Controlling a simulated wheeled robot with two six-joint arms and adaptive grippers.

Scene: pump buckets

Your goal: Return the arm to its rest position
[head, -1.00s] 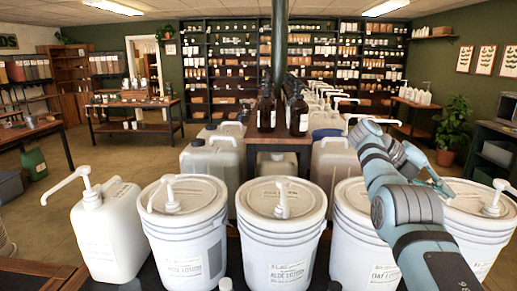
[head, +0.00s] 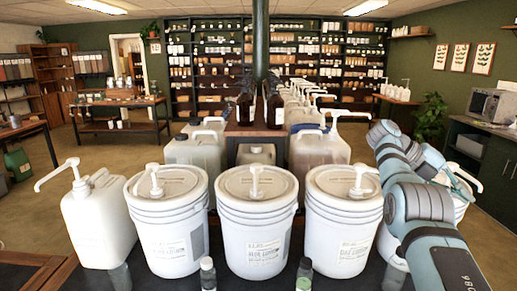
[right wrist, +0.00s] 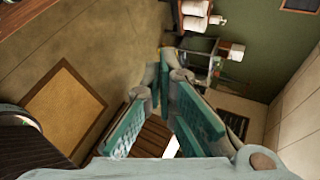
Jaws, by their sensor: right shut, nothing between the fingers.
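My right arm (head: 412,205) comes in from the lower right in the head view and reaches over the rightmost white bucket, hiding much of it. My right gripper (head: 462,174) shows only in part behind the arm, with teal fingers near that bucket's pump. In the right wrist view the right gripper (right wrist: 163,85) is shut and empty. Three white pump buckets stand in the clear: a left one (head: 168,228), a middle one (head: 257,228) and a right one (head: 343,228). My left gripper is not in view.
A white pump jug (head: 98,225) stands left of the buckets. Behind are more jugs (head: 195,152) and brown bottles (head: 275,110). A plant (head: 432,115) and a dark cabinet (head: 485,155) stand at the right. Open floor lies at the left.

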